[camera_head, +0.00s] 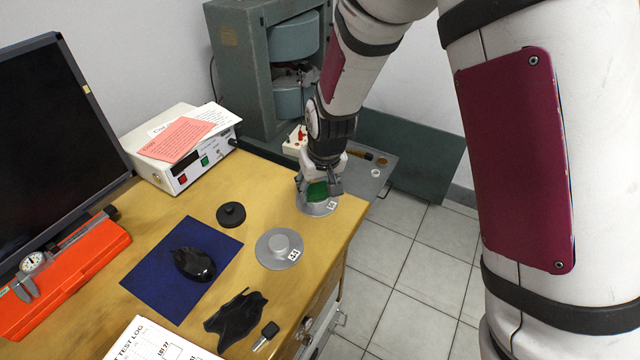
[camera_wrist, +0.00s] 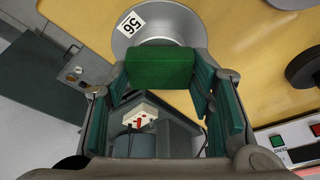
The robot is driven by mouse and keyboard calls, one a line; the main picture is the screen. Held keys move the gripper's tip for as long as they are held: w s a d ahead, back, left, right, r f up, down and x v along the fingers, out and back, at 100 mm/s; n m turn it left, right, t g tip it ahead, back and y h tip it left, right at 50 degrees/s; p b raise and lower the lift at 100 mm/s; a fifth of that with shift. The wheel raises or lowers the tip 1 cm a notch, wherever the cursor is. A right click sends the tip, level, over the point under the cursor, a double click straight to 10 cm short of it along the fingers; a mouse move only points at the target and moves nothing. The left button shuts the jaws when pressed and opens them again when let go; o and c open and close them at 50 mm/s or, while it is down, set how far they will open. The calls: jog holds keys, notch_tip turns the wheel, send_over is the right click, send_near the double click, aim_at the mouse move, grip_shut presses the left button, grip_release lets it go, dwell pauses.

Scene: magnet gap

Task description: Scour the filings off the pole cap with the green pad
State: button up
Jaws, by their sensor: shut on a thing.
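My gripper (camera_head: 319,188) is shut on the green pad (camera_wrist: 160,68), a dark green block between the fingertips in the wrist view. The pad also shows in the head view (camera_head: 317,191). It is over a grey metal pole cap (camera_head: 325,209) with a white number tag, near the desk's far right edge. The cap's disc (camera_wrist: 190,22) lies behind the pad in the wrist view. I cannot tell whether pad and cap touch; the cap's middle is hidden, and no filings can be made out. A second tagged cap (camera_head: 279,249) with a raised centre lies nearer.
A black knobbed disc (camera_head: 231,214) lies left of the caps. A crumpled black item (camera_head: 236,318) and a key (camera_head: 266,335) lie in front. The magnet (camera_head: 243,75) and the power supply (camera_head: 190,170) stand behind.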

jog(key=shift+r, duration=0.15)
jog(key=shift+r+p, duration=2.35)
jog(key=shift+r, duration=1.05)
jog(key=s+d+r+m+p, duration=0.1)
jog(key=s+d+p, duration=0.2)
jog(key=d, duration=0.5)
jog(key=s+d+r+m+h+p, duration=0.1)
jog(key=s+d+m+p, duration=0.1)
jog(key=s+d, duration=0.4)
jog(key=shift+d+r+p, duration=0.35)
jog(key=shift+d+p, duration=0.3)
jog(key=shift+d, duration=0.6)
